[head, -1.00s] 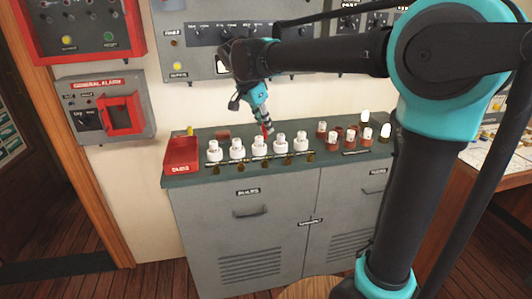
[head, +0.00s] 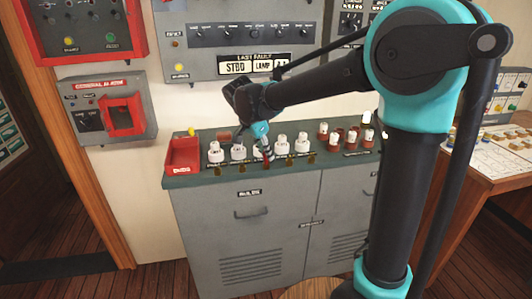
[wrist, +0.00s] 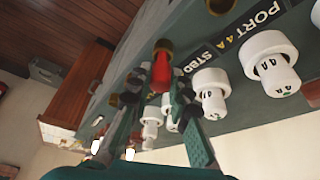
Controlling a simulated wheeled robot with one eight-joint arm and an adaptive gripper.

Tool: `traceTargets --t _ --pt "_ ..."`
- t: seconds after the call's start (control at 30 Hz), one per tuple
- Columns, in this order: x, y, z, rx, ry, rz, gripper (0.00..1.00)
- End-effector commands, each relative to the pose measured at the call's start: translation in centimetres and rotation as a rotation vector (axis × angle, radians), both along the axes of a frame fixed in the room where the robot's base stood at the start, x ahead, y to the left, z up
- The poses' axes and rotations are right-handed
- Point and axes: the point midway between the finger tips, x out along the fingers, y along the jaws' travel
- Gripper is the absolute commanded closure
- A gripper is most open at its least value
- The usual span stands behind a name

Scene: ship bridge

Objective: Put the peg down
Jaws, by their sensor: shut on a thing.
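My gripper (head: 266,158) is low over the front part of the cabinet top, at the row of white fittings. In the wrist view its two fingers (wrist: 160,100) are shut on a red peg (wrist: 161,72). The peg has a dark, brass-coloured end that points to the cabinet's front edge, near the label strip. I cannot tell whether the peg touches the top. The white fittings (head: 216,155) stand in a row, and my gripper hides part of the middle one. In the wrist view, large white fittings (wrist: 270,65) are to the right of the peg.
A red bin (head: 182,155) stands at the left end of the grey cabinet top (head: 210,180). Several red-based, white-topped pieces (head: 335,137) stand to the right. Small brass pieces lie along the front edge. A general alarm box (head: 102,108) hangs on the wall. A wooden desk (head: 495,165) is at right.

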Motion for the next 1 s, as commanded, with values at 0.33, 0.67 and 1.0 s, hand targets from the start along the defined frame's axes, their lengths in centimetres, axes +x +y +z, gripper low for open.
traceTargets --t 0.33,0.67,1.0 --pt "0.0 0.0 -0.7 0.000 0.000 0.000 0.73" --pt "0.0 0.0 -0.6 0.000 0.000 0.000 0.61" --pt "-0.7 0.7 2.5 0.000 0.000 0.001 0.61"
